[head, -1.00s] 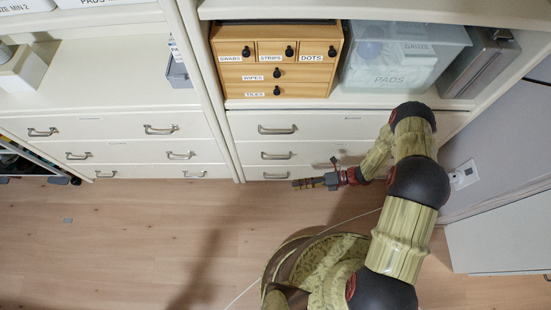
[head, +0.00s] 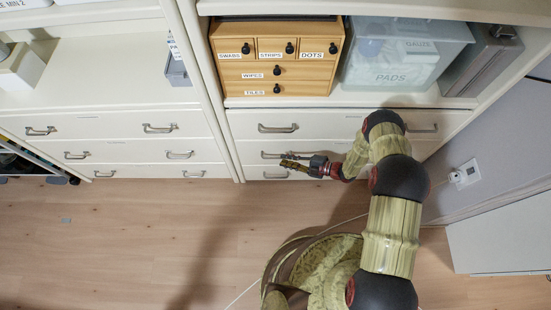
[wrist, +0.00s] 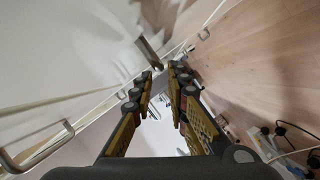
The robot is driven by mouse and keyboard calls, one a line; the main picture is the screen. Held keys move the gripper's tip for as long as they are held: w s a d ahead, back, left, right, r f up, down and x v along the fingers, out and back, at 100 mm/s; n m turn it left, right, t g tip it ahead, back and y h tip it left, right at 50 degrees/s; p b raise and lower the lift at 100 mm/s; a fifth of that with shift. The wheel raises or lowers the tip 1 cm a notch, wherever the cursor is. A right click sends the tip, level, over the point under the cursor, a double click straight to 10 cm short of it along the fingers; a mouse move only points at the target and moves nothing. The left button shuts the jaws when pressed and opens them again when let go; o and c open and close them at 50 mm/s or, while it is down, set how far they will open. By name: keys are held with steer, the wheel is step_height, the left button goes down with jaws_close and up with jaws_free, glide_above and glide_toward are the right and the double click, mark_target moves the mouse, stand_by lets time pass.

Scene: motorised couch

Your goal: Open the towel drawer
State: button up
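The right cabinet has three stacked white drawers, all shut; none can be read as the towel drawer. The top drawer (head: 330,122) has a metal handle (head: 278,128). The middle drawer (head: 248,150) has a handle (head: 268,155) partly hidden behind my gripper (head: 284,160). The bottom drawer (head: 247,172) has a handle (head: 272,176). In the wrist view my gripper (wrist: 163,71) is open, with a clear gap between its fingers. A metal handle (wrist: 148,52) lies just beyond the fingertips, apart from the fingers as far as I can tell.
A wooden drawer box (head: 240,89) and a clear bin labelled PADS (head: 400,75) stand on the shelf above. The left cabinet (head: 100,145) has similar shut drawers. Wooden floor (head: 120,235) is free in front. A wall outlet (head: 466,173) is at right.

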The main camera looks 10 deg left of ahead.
mark_target(275, 158)
steer(key=shift+b+x, duration=0.45)
steer(key=shift+x, duration=2.35)
steer(key=shift+c, duration=1.3)
jaws_close()
steer(key=shift+f, duration=0.1)
